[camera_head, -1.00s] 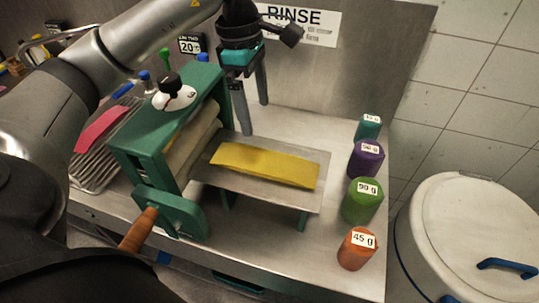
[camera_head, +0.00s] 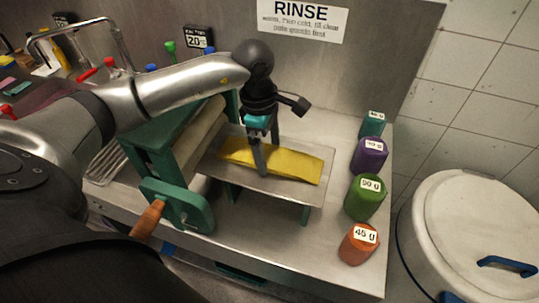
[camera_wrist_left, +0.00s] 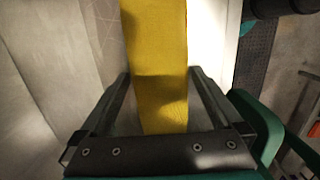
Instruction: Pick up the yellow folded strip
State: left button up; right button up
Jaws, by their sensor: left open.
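The yellow folded strip (camera_head: 291,165) lies flat on the metal outfeed tray (camera_head: 237,180) beside the green roller press. In the left wrist view the strip (camera_wrist_left: 157,50) runs down between the two fingers. My left gripper (camera_head: 266,160) is over the strip, its fingers pointing down and hiding part of it. In the left wrist view the left gripper (camera_wrist_left: 160,85) is open, with one finger on each side of the strip. I cannot tell how far the fingertips are above the tray. My right gripper is not in view.
The green roller press (camera_head: 150,160) with a wooden crank handle (camera_head: 147,219) stands left of the tray. Orange (camera_head: 357,246), green (camera_head: 364,200), purple (camera_head: 368,156) and teal (camera_head: 372,124) weights line the right of the table. A white lidded bucket (camera_head: 470,240) stands further right.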

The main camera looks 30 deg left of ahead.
pick_arm(q)
jog(key=c, duration=1.2)
jog(key=shift+o, duration=0.2)
jog(key=shift+r, duration=0.15)
